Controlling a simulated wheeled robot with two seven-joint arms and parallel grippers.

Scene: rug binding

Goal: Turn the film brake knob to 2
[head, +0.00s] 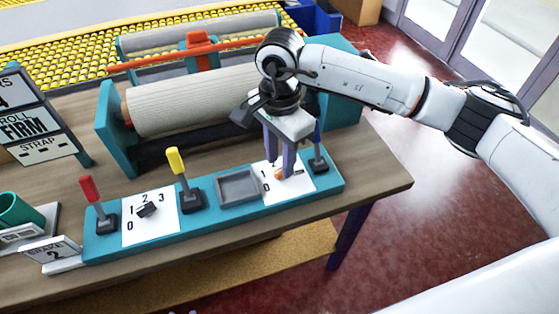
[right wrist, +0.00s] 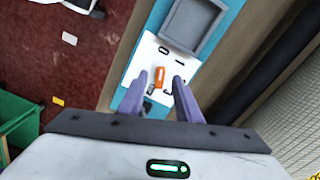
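An orange knob (head: 281,174) sits on a white dial card (head: 298,184) at the right end of the teal control panel; most of its numbers are hidden. My right gripper (head: 280,170) is open, pointing down over this knob. In the right wrist view the orange knob (right wrist: 159,77) shows between the tips of the open fingers (right wrist: 161,82); I cannot tell if they touch it. A black knob (head: 147,209) sits on a left dial marked 0, 1, 2, 3. A small card (head: 53,253) reads "BRAKE 2". No label shows which knob is the film brake. My left gripper is out of view.
Red (head: 91,190), yellow (head: 176,163) and blue (head: 317,135) levers stand on the panel, the blue one close by my right gripper. A grey tray (head: 239,186) lies left of the right dial. A beige roll (head: 190,101) is behind.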

